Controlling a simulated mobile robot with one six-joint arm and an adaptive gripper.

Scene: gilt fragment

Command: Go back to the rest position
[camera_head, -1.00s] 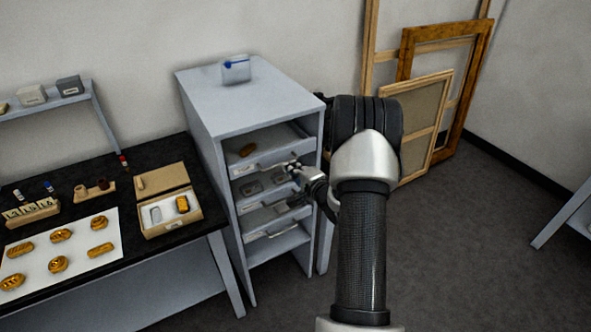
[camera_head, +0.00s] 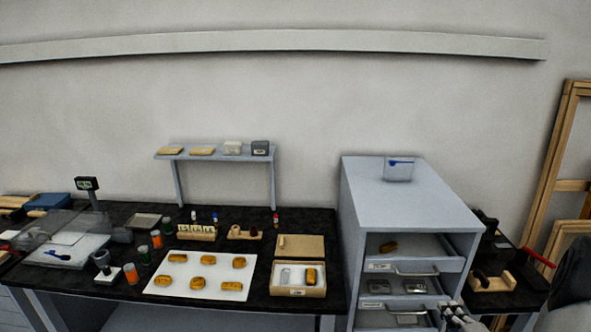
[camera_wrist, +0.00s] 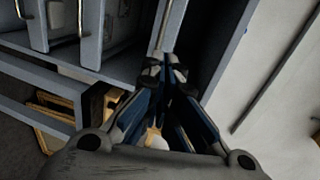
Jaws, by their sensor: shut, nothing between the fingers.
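My gripper (camera_wrist: 165,75) is shut and empty in the wrist view, its fingertips together close to the grey drawer cabinet (camera_wrist: 140,65). In the head view only part of my gripper (camera_head: 455,316) shows, low beside the front of the cabinet (camera_head: 405,200). I cannot tell whether it touches the cabinet. The top drawer (camera_head: 440,264) stands partly out with a gilt fragment (camera_head: 388,247) in it. The drawer below (camera_head: 400,299) holds small grey pieces.
Left of the cabinet is a black-topped bench (camera_head: 120,292). It bears a white sheet (camera_head: 237,294) with several gilt fragments and an open box (camera_head: 306,291). A dark side table (camera_head: 515,297) and wooden frames (camera_head: 565,150) stand to the right.

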